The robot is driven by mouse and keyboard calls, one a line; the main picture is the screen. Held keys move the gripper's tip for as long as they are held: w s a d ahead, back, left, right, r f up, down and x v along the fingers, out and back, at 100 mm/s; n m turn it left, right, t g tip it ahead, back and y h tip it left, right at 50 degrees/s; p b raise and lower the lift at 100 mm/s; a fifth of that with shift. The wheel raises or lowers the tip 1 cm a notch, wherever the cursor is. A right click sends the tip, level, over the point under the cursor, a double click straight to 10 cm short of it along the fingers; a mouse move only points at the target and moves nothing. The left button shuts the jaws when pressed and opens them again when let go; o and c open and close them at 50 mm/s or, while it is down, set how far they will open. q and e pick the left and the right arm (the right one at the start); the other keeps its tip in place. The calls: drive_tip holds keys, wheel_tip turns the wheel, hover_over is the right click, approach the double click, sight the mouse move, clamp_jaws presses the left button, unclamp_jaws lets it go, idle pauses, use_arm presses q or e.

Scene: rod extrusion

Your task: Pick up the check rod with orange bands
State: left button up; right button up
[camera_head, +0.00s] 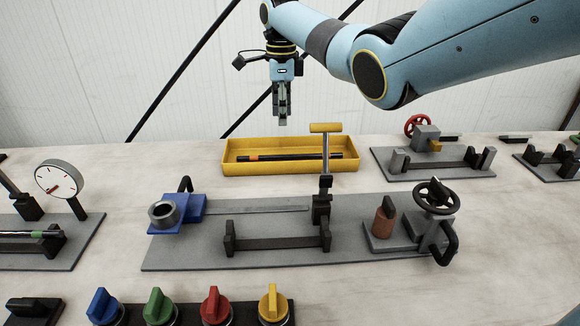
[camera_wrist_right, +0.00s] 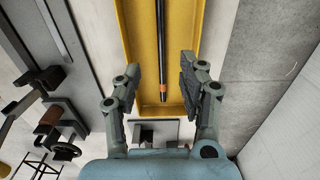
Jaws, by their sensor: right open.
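The check rod (camera_head: 290,157) is black with orange bands and lies lengthwise in a yellow tray (camera_head: 232,169) at the back of the table. My right gripper (camera_head: 282,122) hangs above the tray, pointing down, open and empty. In the right wrist view the rod (camera_wrist_right: 160,50) runs up the picture between the two open fingers of the gripper (camera_wrist_right: 161,85), with an orange band near its lower end. The rod lies below the fingers and apart from them. My left gripper is not in view.
In front of the tray stands a grey fixture plate (camera_head: 290,258) with a blue block (camera_head: 190,205), an upright yellow T-handle (camera_head: 325,128) and a black handwheel (camera_head: 436,196). A dial gauge (camera_head: 60,179) stands left. Coloured knobs (camera_head: 213,303) line the front.

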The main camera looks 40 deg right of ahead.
sight(283, 156)
wheel_tip(283, 156, down, 5)
drive_tip(key=shift+f, duration=0.1)
drive_tip(key=shift+f+b, duration=0.3)
drive_tip(key=shift+f, duration=0.35)
wheel_tip(283, 156, down, 5)
drive_tip(key=shift+w+r+b, duration=0.1)
drive_tip(key=shift+w+b, duration=0.05)
drive_tip(key=shift+b, duration=0.8)
drive_tip(key=shift+c, duration=0.5)
clamp_jaws()
